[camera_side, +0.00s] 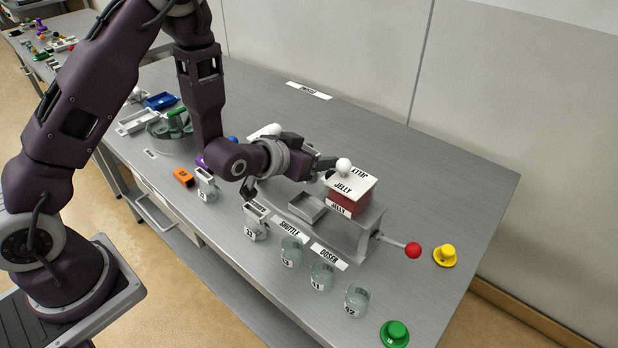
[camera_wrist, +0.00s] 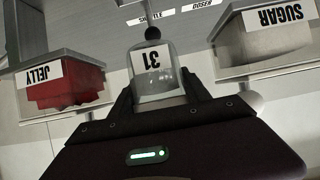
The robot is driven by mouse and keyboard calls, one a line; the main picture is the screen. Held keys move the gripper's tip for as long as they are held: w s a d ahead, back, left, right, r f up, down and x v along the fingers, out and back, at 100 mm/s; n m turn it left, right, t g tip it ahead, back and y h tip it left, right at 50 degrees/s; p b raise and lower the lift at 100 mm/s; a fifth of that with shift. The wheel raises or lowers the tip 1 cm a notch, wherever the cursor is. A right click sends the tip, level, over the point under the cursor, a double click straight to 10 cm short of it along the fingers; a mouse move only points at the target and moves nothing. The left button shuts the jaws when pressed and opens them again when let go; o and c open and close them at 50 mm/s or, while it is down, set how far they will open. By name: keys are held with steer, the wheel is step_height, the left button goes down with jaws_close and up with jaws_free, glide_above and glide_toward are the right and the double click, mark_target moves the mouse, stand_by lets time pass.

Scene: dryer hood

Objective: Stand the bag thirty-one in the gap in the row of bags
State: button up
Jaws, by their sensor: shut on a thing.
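My gripper (camera_side: 322,164) is beside the red JELLY box in the side view. In the wrist view my gripper (camera_wrist: 158,94) is shut on thirty-one (camera_wrist: 153,72), a clear, jar-like vessel with a white label reading 31. The label shows upside down and a dark knob shows beyond it. I cannot make out thirty-one in the side view. Labelled clear vessels (camera_side: 291,252), (camera_side: 322,277) and (camera_side: 356,301) stand in a row along the front of the table.
The JELLY box (camera_side: 347,198) sits on a grey stand with a red-knobbed lever (camera_side: 412,250). A SUGAR box (camera_wrist: 265,42) shows in the wrist view. Yellow (camera_side: 445,256) and green (camera_side: 395,334) knobbed pieces stand at the right.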

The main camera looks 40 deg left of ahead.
step_height(320, 180, up, 14)
steer(key=w+a+f, duration=0.5)
steer(key=w+a, duration=0.2)
steer(key=w, duration=0.4)
steer(key=w+a+f, duration=0.2)
steer(key=a+f, duration=0.3)
steer(key=a, duration=0.6)
steer(key=w+a+f, duration=0.3)
steer(key=a+f, duration=0.2)
steer(key=a, duration=0.6)
steer(key=shift+n+y, duration=0.4)
steer(key=f, duration=0.3)
steer(key=a+f, duration=0.1)
steer(key=f, duration=0.6)
steer(key=shift+s+a, duration=0.15)
steer(key=shift+s, duration=0.2)
steer(key=shift+f, duration=0.15)
steer(key=shift+f, duration=0.1)
steer(key=o, duration=1.4)
steer(key=shift+c, duration=0.2)
